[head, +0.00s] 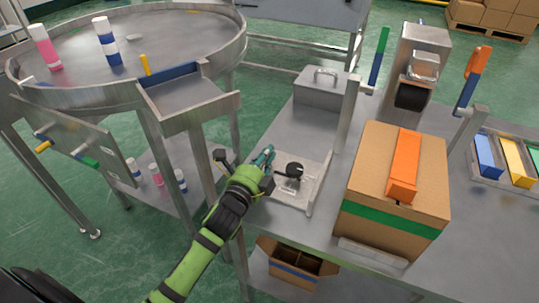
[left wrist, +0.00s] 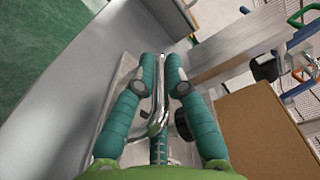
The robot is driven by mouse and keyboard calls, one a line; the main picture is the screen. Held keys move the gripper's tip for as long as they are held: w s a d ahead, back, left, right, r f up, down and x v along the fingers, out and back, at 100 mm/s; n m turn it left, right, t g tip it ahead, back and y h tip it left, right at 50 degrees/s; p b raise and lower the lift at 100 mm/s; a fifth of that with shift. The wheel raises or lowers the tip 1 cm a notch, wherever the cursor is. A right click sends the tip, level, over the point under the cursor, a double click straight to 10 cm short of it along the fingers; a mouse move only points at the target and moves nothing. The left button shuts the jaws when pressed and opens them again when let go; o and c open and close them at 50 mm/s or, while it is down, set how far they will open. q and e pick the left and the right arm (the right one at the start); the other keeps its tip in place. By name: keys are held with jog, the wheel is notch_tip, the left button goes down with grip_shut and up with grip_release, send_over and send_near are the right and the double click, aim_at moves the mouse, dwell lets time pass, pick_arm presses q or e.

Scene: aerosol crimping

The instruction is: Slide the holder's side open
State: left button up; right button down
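The holder (head: 316,184) is a low metal fixture with raised edges on the steel bench, and a black round knob-like part (head: 293,170) sits over it. My left gripper (head: 266,158) reaches to the holder's left side. In the left wrist view, its teal fingers (left wrist: 161,62) are close together on either side of a thin, curved metal handle (left wrist: 158,115) and appear shut on it. The exact contact at the fingertips is hard to see. The holder's far parts are partly hidden by the fingers in that view.
A cardboard box (head: 375,215) with a green band and orange top piece stands right of the holder. A metal post (head: 347,115) and a lidded metal box (head: 318,92) stand behind. A round steel table (head: 165,45) with spray cans is at left.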

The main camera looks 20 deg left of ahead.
pick_arm(q)
jog(key=shift+o, duration=1.3)
jog(key=shift+a, duration=0.3)
jog(key=shift+s, duration=0.1)
jog(key=s, duration=1.1)
jog(key=shift+s+a+r, duration=0.1)
jog(key=shift+s+a, duration=0.1)
jog(key=shift+s, duration=0.2)
pick_arm(e)
jog(key=shift+w+a, duration=0.25)
jog(key=shift+w, duration=0.3)
